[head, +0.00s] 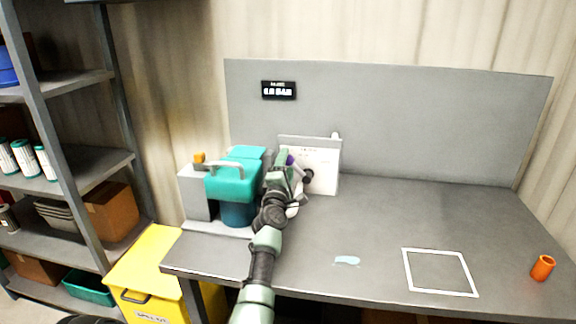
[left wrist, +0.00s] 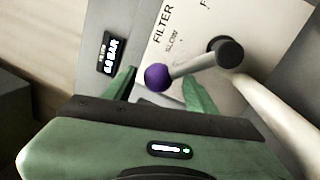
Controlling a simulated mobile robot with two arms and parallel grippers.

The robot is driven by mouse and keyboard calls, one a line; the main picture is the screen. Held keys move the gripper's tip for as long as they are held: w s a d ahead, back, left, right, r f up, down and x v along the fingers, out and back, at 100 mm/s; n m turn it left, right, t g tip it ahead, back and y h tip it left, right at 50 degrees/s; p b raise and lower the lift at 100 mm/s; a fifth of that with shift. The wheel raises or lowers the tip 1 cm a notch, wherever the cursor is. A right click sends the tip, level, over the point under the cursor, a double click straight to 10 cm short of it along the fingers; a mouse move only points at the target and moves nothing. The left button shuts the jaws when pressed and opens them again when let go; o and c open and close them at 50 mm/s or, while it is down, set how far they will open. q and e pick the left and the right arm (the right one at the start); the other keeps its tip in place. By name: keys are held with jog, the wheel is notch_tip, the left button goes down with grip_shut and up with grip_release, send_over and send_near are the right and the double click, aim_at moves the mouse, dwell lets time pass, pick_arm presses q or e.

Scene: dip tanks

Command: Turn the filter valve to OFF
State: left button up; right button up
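The filter valve is a lever with a purple ball end (left wrist: 157,77), a grey rod and a dark round hub (left wrist: 226,52), on a white panel (head: 322,168). The purple end also shows in the head view (head: 290,159). The panel reads FILTER and SLOW in the left wrist view; no OFF mark shows there. My left gripper (left wrist: 160,90) is open, with its green fingers on either side of the ball and gaps visible. In the head view the left gripper (head: 284,168) partly covers the panel. My right gripper is not in view.
A teal-lidded machine (head: 233,180) stands just left of my left gripper. A pressure display (head: 279,90) hangs on the grey backboard. A white square outline (head: 407,268), a pale blue patch (head: 347,261) and an orange cup (head: 542,268) are on the bench's right. A white pipe (left wrist: 265,110) runs near the hub.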

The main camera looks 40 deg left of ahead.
pick_arm(q)
jog(key=v, duration=0.7)
jog(key=shift+s+d, duration=0.2)
jog(key=shift+s, duration=0.05)
